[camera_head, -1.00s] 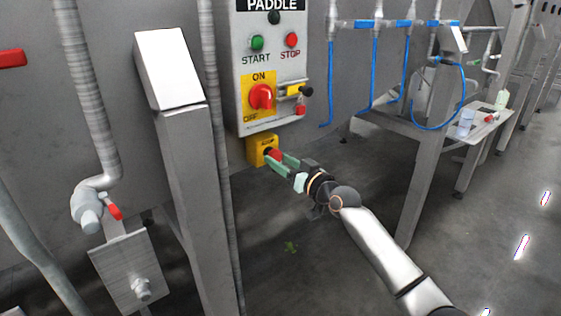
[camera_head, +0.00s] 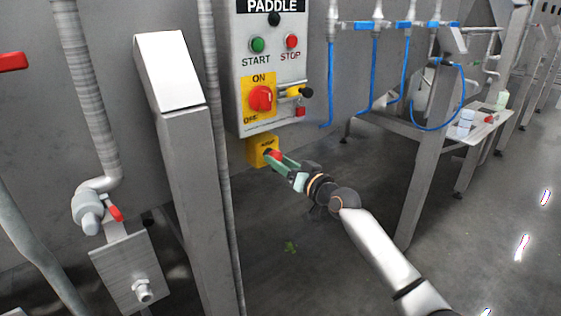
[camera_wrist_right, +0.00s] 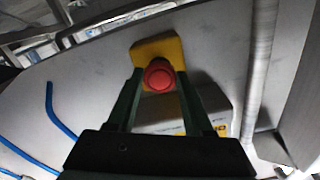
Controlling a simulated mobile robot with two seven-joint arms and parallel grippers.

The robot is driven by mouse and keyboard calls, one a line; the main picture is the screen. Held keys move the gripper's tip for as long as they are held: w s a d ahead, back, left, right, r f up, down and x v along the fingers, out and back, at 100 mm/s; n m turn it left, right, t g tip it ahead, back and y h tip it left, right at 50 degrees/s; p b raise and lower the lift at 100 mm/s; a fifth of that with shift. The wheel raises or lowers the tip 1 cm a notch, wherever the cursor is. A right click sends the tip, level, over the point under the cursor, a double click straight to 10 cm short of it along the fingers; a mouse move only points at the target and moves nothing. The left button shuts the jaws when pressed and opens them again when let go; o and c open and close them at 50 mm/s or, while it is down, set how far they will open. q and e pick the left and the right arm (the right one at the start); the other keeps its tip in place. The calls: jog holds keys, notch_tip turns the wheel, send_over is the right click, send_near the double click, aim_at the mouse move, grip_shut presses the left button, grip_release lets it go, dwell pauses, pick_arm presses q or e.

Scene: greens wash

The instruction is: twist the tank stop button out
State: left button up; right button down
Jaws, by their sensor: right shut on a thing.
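The tank stop button is a red mushroom button (camera_wrist_right: 159,75) on a yellow box (camera_head: 256,152) below the PADDLE control panel (camera_head: 232,100). My right gripper (camera_head: 274,158) reaches up to it from the lower right, and its green fingers stand on either side of the red head. In the right wrist view the gripper (camera_wrist_right: 159,82) has one finger at each side of the button, shut on it. In the head view the fingers partly hide the button. My left gripper is in neither view.
The panel carries a green START button (camera_head: 257,45), a red STOP button (camera_head: 291,41) and a red rotary switch (camera_head: 261,98). A grey post (camera_head: 190,170) stands to the left. Blue hoses (camera_head: 374,75) hang at the right. The floor below the arm is mostly clear.

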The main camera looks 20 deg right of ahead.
jog(key=m+p, duration=0.1)
jog(key=m, duration=0.4)
jog(key=shift+m+p, duration=0.3)
jog(key=shift+m, duration=0.1)
dwell(0.4)
jog(key=shift+c, duration=1.6)
grip_release()
jog(key=shift+s, duration=0.1)
jog(key=v, duration=1.2)
jog(key=shift+s, duration=0.15)
